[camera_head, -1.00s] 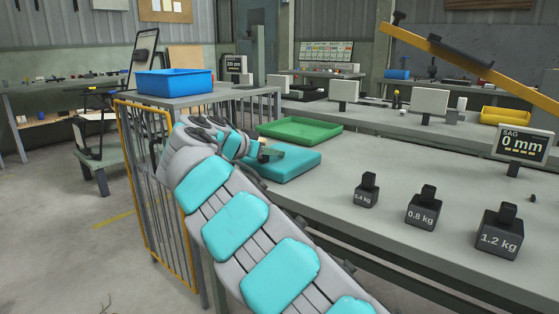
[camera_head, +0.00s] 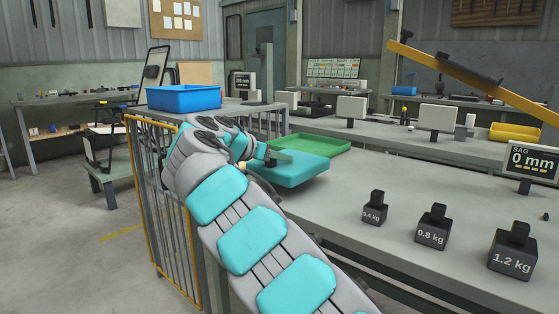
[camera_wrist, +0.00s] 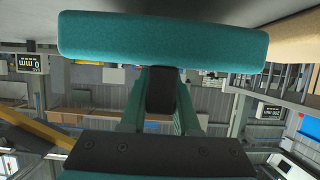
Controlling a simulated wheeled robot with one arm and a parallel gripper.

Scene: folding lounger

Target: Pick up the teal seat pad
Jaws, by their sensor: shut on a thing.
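The teal seat pad (camera_head: 300,171) is a thick, rounded slab over the left end of the near grey bench in the head view. It looks slightly raised, though its gap above the bench is hard to see. My gripper (camera_head: 271,157) reaches it from the left, partly hidden by my own wrist. In the wrist view the pad (camera_wrist: 160,42) spans the top as a level slab. My gripper's fingers (camera_wrist: 160,95) are shut on a dark block at the pad's middle.
A green tray (camera_head: 335,147) lies just behind the pad. Weights marked 0.4 kg (camera_head: 374,212), 0.8 kg (camera_head: 433,232) and 1.2 kg (camera_head: 512,256) stand to the right. A blue bin (camera_head: 184,98) sits on the stand at left. Bare bench lies between pad and weights.

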